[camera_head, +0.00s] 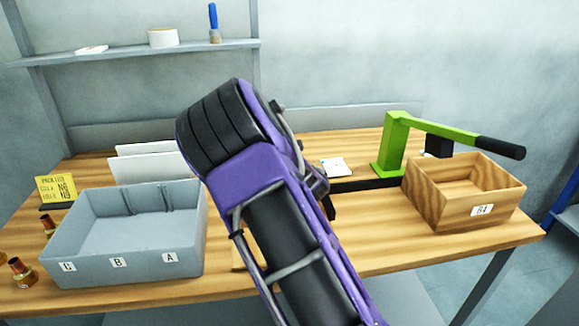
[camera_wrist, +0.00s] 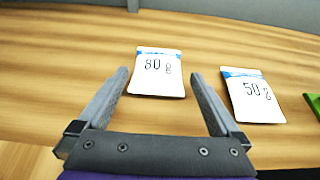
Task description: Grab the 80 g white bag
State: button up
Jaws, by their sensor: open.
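The 80 g white bag (camera_wrist: 157,80) lies flat on the wooden table in the wrist view, with a blue strip along its far edge and "80 g" printed on it. My gripper (camera_wrist: 160,82) is open. The bag shows between and just beyond its two fingertips, and I see no contact. A second white bag (camera_wrist: 252,97), marked "50 g", lies to its right, outside the right finger. In the head view my arm hides most of the gripper, and one white bag (camera_head: 335,167) shows to its right; its label is too small to read.
A grey bin (camera_head: 130,275) labelled C, B, A stands at left, with white panels (camera_head: 150,164) behind it. A green press (camera_head: 394,146) and wooden box (camera_head: 450,212) stand at right.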

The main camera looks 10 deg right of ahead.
jog(key=x, duration=0.4)
jog(key=shift+w+a+f, duration=0.1)
jog(key=shift+w+a, duration=0.05)
jog(key=shift+w, duration=0.15)
